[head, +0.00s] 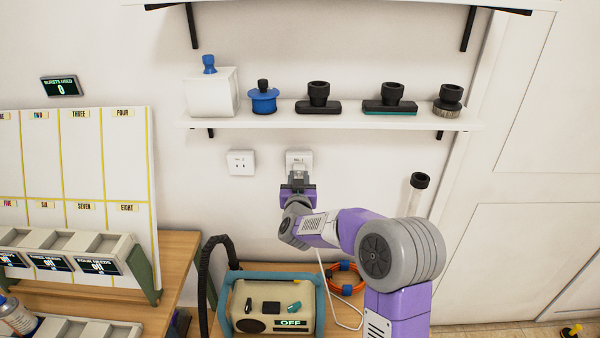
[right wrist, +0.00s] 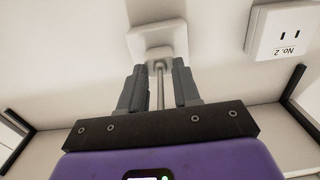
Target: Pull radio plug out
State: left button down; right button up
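The plug (right wrist: 157,54) is a small white block seated in the right wall socket (head: 299,157), with a grey cord running from it between my fingers in the right wrist view. My right gripper (head: 298,180) is at this socket. In the right wrist view, its two grey fingers (right wrist: 158,78) stand apart on either side of the cord, with tips close to the plug. I see gaps beside the cord; contact with the plug is unclear. The cream radio (head: 270,300) with a teal frame reads OFF on the bench below. My left gripper is not in view.
A second socket, No. 2 (head: 241,162), is empty to the left. A shelf (head: 340,122) with several attachments is above. A white cord (head: 330,290) hangs beside the radio, near an orange coil (head: 347,283). A black hose (head: 204,285) stands left of the radio.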

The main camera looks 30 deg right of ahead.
jog(key=shift+w+d+r, duration=0.3)
jog(key=shift+d+r, duration=0.3)
jog(key=shift+r, duration=0.15)
grip_shut()
jog(key=shift+s+a+f+b, duration=0.25)
jog(key=shift+a+f+b, duration=0.1)
jog(key=shift+a+f, duration=0.15)
dwell(0.4)
jog(key=shift+o, duration=1.9)
grip_release()
jog(key=shift+d+f+h, duration=0.1)
jog(key=shift+d+h, duration=0.05)
jog(key=shift+h, duration=0.25)
jog(key=shift+s, duration=0.15)
jog(key=shift+s+f, duration=0.1)
jog(key=shift+s, duration=0.1)
jog(key=a+v, duration=0.1)
jog(key=v, duration=0.6)
jog(key=shift+y, duration=0.4)
